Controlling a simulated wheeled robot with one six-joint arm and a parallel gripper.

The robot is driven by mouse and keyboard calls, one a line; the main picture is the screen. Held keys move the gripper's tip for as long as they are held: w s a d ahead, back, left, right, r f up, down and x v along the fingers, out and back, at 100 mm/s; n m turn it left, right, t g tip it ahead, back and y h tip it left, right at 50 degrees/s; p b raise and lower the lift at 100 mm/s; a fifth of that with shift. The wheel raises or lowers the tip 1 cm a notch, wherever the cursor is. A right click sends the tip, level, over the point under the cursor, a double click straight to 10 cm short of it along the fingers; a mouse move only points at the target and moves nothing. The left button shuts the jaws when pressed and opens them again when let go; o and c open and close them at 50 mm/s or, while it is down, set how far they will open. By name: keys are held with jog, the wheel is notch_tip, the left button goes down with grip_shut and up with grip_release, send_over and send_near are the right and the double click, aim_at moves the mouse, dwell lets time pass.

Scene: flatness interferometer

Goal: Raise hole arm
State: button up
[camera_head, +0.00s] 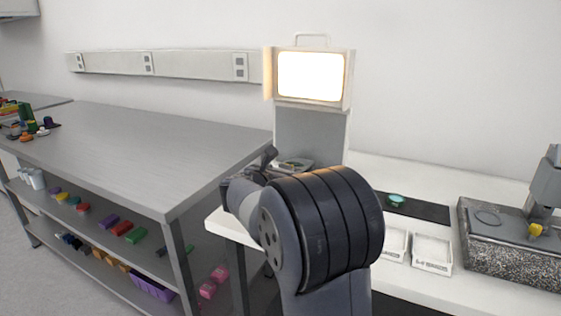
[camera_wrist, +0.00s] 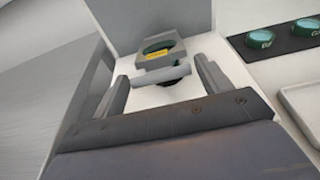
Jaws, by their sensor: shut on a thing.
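The flatness interferometer stands at the back, with a bright screen (camera_head: 310,77) on a grey column. In the wrist view, a grey block with a round opening and a yellow label (camera_wrist: 157,54) sits at the column's foot, with dark green showing in and below it. A short grey bar, seemingly the hole arm (camera_wrist: 150,79), lies in front of it. My gripper (camera_wrist: 162,72) is shut on this bar, one finger at each end. In the head view my arm hides most of the grip. I cannot tell whether the bar is tilted.
Green-rimmed discs (camera_wrist: 260,39) lie on a black mat (camera_head: 430,210) at right. Two white trays (camera_head: 432,252) and a speckled stone base (camera_head: 510,240) with a stand are farther forward and right. A grey metal workbench (camera_head: 150,140) borders the left side.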

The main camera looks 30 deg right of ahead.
jog(key=shift+w+d+r+g+y+p, duration=0.25)
jog(key=shift+r+p, duration=0.5)
jog(key=shift+p, duration=1.15)
jog(key=shift+d+r+g+y+p, duration=0.15)
jog(key=shift+r+y+p, duration=0.45)
jog(key=shift+p, duration=1.3)
jog(key=shift+w+d+r+g+y+p, duration=0.25)
jog(key=shift+r+p, duration=0.65)
jog(key=shift+p, duration=1)
jog(key=p, duration=0.2)
jog(key=r+g+y+p, duration=0.1)
jog(key=p, duration=0.2)
jog(key=d+r+p, duration=0.1)
jog(key=p, duration=0.2)
jog(key=shift+w+r, duration=0.2)
jog(key=shift+w, duration=0.15)
jog(key=p, duration=0.1)
jog(key=r+p, duration=0.1)
jog(key=p, duration=0.1)
jog(key=shift+w+d+g, duration=0.25)
jog(key=shift+w, duration=0.05)
jog(key=shift+w+d+r+p, duration=0.65)
jog(key=shift+d+r+p, duration=0.25)
jog(key=shift+p, duration=0.4)
jog(key=o, duration=1.4)
jog(key=shift+f, duration=0.1)
jog(key=shift+a, duration=0.1)
